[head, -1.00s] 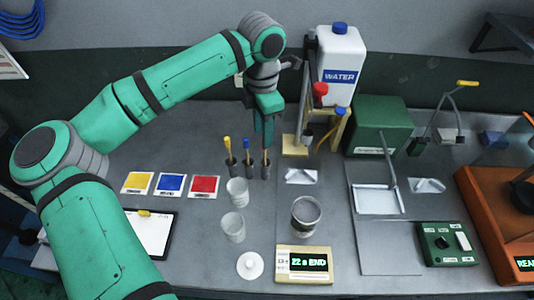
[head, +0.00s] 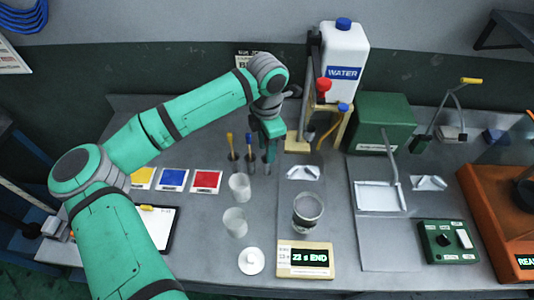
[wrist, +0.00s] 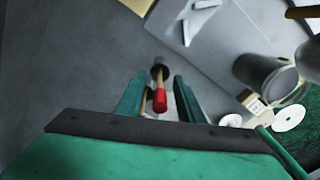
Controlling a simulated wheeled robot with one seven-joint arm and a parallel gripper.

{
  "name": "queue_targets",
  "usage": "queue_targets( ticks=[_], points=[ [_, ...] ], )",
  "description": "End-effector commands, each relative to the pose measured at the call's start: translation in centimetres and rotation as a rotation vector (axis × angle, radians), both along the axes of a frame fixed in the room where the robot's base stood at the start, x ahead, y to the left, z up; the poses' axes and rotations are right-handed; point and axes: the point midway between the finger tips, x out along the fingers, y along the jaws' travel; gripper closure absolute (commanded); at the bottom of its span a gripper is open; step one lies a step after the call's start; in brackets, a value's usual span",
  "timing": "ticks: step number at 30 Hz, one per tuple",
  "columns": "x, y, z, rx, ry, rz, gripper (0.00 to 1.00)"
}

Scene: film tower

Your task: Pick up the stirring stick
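Three upright holders stand on the grey bench. A yellow-topped stick (head: 230,140) and a blue-topped stick (head: 249,143) stand in the left and middle ones. A red-tipped stick (wrist: 160,98) stands in the right one, its dark holder (wrist: 159,72) showing in the wrist view. My gripper (head: 269,153) is over the right holder, pointing down. In the wrist view my gripper (wrist: 161,88) is open, with the red-tipped stick between its fingers and gaps at both sides. In the head view the gripper hides most of this stick.
Two clear cups (head: 239,187) and a dark-rimmed container (head: 307,211) stand in front of the holders. Behind to the right are a water jug (head: 341,55) and a green box (head: 381,124). Colour cards (head: 173,180) lie to the left.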

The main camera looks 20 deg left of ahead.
Motion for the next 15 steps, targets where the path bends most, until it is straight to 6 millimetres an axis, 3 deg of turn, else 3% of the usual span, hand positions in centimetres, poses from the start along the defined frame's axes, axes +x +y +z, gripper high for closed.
queue_targets(
  ticks=[1, 5, 15],
  points=[
    [0.0, 0.0, 0.02, 0.0, 0.0, 0.0, 0.68],
    [0.0, 0.0, 0.03, 0.0, 0.0, 0.0, 0.99],
    [0.01, 0.01, 0.1, 0.0, 0.0, 0.0, 1.0]
  ],
)
